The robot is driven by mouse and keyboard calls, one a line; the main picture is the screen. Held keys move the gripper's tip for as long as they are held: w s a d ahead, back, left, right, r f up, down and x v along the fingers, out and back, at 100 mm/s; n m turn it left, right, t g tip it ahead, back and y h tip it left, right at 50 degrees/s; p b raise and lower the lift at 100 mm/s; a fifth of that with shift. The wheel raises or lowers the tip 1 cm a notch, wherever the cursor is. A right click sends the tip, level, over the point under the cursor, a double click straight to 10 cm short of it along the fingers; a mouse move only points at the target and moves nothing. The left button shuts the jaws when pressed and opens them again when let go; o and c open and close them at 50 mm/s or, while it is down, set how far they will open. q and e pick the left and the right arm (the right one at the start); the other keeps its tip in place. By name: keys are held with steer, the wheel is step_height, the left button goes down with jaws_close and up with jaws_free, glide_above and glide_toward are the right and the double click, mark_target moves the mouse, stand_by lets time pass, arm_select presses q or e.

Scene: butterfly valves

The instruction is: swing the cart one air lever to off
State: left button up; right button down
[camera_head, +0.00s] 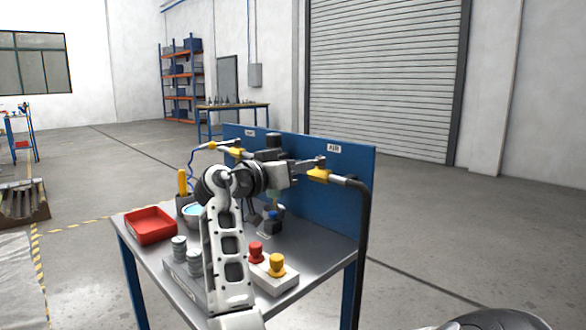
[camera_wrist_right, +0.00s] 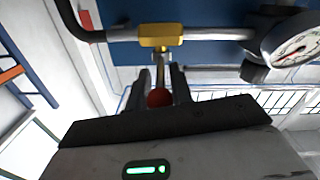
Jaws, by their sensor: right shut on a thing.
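The yellow air valve (camera_head: 319,175) sits on a pipe at the right end of the blue panel, below a small white label that seems to read AIR (camera_head: 334,148). The arm hides part of the pipework. My left gripper is out of view.
The cart top (camera_head: 325,246) carries a red tray (camera_head: 150,225), red (camera_head: 256,252) and yellow (camera_head: 277,265) knobs and other small parts. The blue panel (camera_head: 352,190) stands behind. A pressure gauge (camera_wrist_right: 293,44) is close to the gripper. Open floor lies to the right.

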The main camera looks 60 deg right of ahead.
steer(key=shift+d+r, duration=0.1)
steer(key=shift+r, duration=0.15)
steer(key=c, duration=1.5)
jaws_free()
steer(key=shift+d+f, duration=0.1)
steer(key=shift+w+a+f, duration=0.1)
steer(key=shift+w+a, duration=0.05)
steer(key=shift+a, duration=0.4)
steer(key=b+v, duration=0.1)
steer(key=v, duration=1.4)
steer(key=shift+d, duration=0.1)
